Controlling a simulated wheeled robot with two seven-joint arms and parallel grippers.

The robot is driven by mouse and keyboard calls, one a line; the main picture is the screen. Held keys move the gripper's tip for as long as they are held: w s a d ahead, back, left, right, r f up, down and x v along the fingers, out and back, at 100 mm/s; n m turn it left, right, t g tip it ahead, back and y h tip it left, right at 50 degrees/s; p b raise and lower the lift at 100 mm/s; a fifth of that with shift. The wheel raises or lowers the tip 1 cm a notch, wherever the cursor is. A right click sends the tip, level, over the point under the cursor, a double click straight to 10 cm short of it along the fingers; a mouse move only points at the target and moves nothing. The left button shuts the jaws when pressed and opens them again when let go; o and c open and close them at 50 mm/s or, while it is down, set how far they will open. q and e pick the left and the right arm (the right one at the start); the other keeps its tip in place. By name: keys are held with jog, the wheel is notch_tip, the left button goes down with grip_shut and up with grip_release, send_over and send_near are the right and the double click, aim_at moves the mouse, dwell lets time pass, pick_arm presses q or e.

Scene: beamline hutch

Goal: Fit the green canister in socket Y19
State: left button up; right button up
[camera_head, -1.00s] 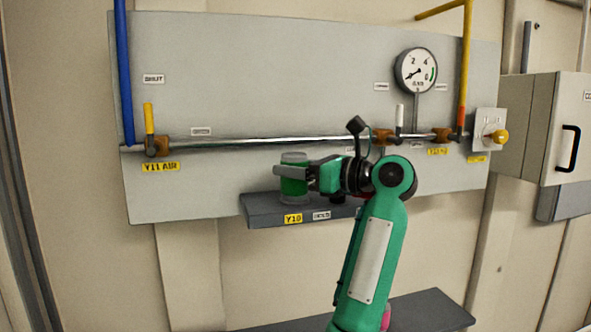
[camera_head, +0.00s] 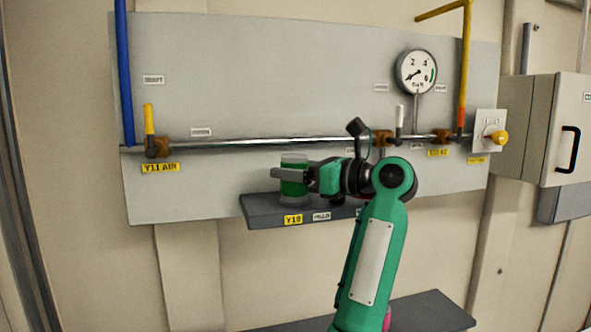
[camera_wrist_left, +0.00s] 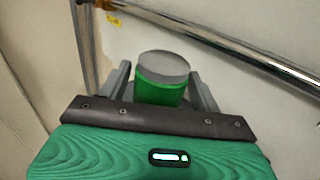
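The green canister (camera_head: 293,188) with a grey lid stands upright at the left end of a dark shelf (camera_head: 262,212), above the yellow label Y19 (camera_head: 293,219). Its foot is at the shelf top; the socket itself is hidden under it. My left gripper (camera_head: 292,173) reaches in from the right with its fingers around the canister. In the left wrist view the canister (camera_wrist_left: 162,86) stands between the two fingers (camera_wrist_left: 162,84), with a narrow gap visible on each side, so the gripper looks open. My right gripper is not in view.
A metal pipe (camera_head: 260,143) with valves runs along the grey panel (camera_head: 230,80) above the shelf. A pressure gauge (camera_head: 415,71) is at the upper right. A cabinet (camera_head: 545,130) stands further right. A lower dark shelf (camera_head: 430,306) lies below.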

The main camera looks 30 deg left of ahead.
pick_arm(q)
jog(key=shift+o, duration=0.5)
jog(key=shift+r, duration=0.1)
jog(key=shift+r+b, duration=0.4)
jog(key=shift+r, duration=0.15)
notch_tip(320, 180, up, 19)
jog(key=b, duration=0.5)
jog(key=shift+f, duration=0.15)
